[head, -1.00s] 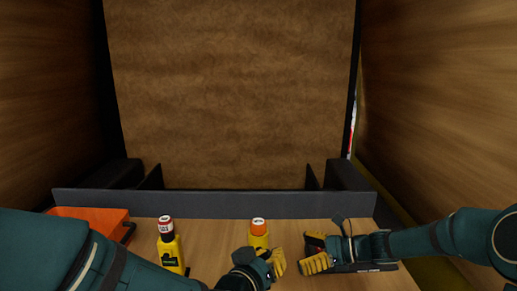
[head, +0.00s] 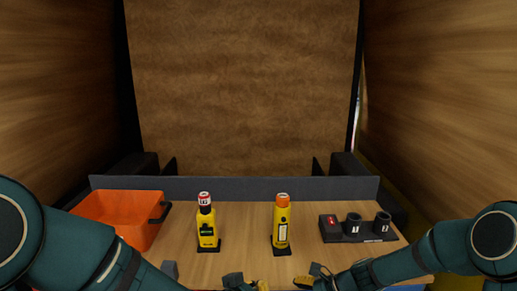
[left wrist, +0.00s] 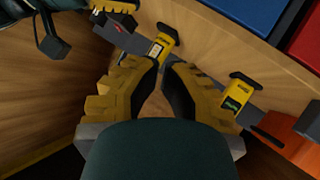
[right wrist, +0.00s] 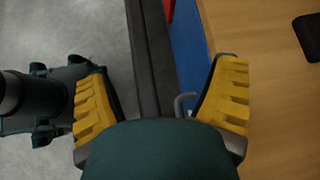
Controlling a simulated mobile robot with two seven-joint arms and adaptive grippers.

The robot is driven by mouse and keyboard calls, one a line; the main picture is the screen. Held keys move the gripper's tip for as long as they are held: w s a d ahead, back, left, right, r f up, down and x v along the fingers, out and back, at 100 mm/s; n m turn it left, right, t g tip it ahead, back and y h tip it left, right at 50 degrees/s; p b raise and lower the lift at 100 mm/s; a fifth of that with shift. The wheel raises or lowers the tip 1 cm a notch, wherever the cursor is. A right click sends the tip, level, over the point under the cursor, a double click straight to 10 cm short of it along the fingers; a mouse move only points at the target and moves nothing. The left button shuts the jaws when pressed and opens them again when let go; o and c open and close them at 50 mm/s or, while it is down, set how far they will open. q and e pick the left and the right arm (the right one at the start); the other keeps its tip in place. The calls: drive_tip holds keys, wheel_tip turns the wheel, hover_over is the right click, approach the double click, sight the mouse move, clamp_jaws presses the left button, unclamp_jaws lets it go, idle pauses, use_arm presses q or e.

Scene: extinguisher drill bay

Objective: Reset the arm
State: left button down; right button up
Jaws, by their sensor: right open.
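A yellow unit with a red-and-white top (head: 206,226) stands upright on the table's left half. A yellow unit with an orange cap (head: 281,223) stands upright right of the middle. Both also show in the left wrist view, at the right (left wrist: 237,93) and top centre (left wrist: 162,42). My left gripper (head: 246,285) is at the bottom edge of the head view; its fingertips (left wrist: 165,67) are apart with nothing between them. My right gripper (head: 308,283) is beside it, partly cut off. In the right wrist view its fingers (right wrist: 168,72) are wide apart and empty, over the table's edge.
An orange bin (head: 119,211) with a black handle stands at the left. A black holder (head: 358,237) with a red-marked block and two dark cups is at the right. A dark ledge (head: 240,187) and a brown panel close off the back. Wooden walls flank both sides.

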use_arm(q)
drive_tip(key=s+a+f+g+b, duration=0.2)
drive_tip(key=s+f, duration=0.3)
drive_tip(key=f, duration=0.5)
drive_tip(key=s+a+f+n+g+y+b, duration=0.1)
drive_tip(key=s+a+f+g, duration=0.3)
drive_tip(key=f, duration=0.7)
drive_tip(key=s+a+f+n+g+y+b, duration=0.1)
drive_tip(key=s+a+f+g+b, duration=0.2)
drive_tip(key=f, duration=0.8)
drive_tip(key=s, duration=0.2)
drive_tip(key=shift+s+a+f+b, duration=0.15)
drive_tip(key=shift+s+f+b, duration=0.1)
drive_tip(key=shift+s+b, duration=0.15)
use_arm(e)
drive_tip(key=s+f+n+h, duration=0.3)
drive_tip(key=s+f+n, duration=0.5)
drive_tip(key=f, duration=0.3)
drive_tip(key=s+f+n+h, duration=0.3)
drive_tip(key=s+f+n, duration=0.5)
drive_tip(key=f, duration=0.4)
drive_tip(key=shift+s+a+f, duration=0.25)
drive_tip(key=shift+s+a, duration=0.1)
drive_tip(key=shift+s, duration=0.5)
